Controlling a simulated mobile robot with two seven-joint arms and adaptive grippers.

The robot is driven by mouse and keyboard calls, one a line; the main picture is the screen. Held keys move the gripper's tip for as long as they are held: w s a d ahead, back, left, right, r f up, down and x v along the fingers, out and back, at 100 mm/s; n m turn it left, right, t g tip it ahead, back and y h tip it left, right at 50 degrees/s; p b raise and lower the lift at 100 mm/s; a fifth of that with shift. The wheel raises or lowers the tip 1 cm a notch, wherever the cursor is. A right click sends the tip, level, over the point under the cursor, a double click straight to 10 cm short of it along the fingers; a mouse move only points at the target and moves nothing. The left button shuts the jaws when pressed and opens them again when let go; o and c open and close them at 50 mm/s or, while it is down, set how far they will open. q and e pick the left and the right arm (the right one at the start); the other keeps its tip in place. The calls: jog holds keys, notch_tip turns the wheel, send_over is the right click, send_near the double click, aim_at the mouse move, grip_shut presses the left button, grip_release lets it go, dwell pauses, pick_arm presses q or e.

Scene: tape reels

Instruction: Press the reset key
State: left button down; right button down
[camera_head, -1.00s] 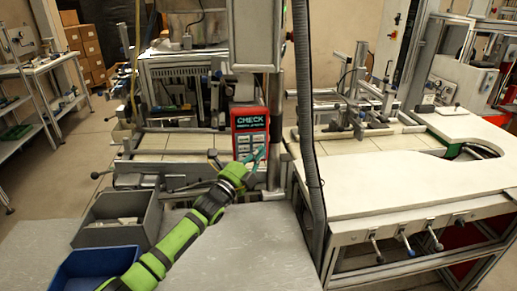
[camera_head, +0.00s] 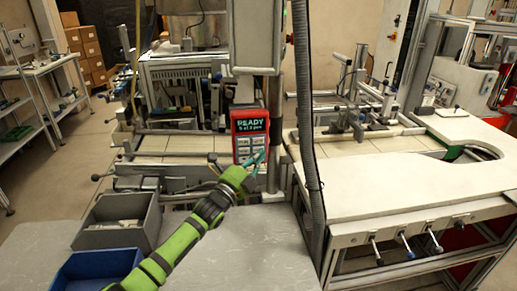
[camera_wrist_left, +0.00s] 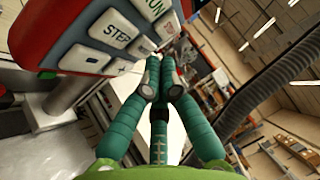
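A red control panel (camera_head: 236,125) hangs on the post below a grey box. Its dark screen (camera_head: 252,126) reads READY, with pale keys below. In the left wrist view the panel (camera_wrist_left: 36,48) fills the upper left, tilted. Keys marked STEP (camera_wrist_left: 109,28), + and one ending in UN show; I cannot read a reset label. My left gripper (camera_head: 258,157) is in front of the panel's lower right. In the wrist view its green fingers (camera_wrist_left: 160,76) come together at the tips, empty, beside the keys. I cannot tell whether they touch one. My right gripper is out of view.
A grey bin (camera_head: 103,237) and a blue bin (camera_head: 75,272) stand at the lower left on a grey surface (camera_head: 255,262). A ribbed grey hose (camera_head: 308,130) hangs right of the panel. A white worktop (camera_head: 390,188) extends to the right.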

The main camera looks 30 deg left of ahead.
pick_arm(q)
jog(key=shift+s+d, duration=0.15)
jog(key=shift+s, duration=0.05)
jog(key=s+d+p, duration=0.1)
jog(key=s, duration=0.1)
jog(key=s+d+p, duration=0.2)
dwell(0.6)
jog(key=shift+f, duration=0.1)
dwell(0.5)
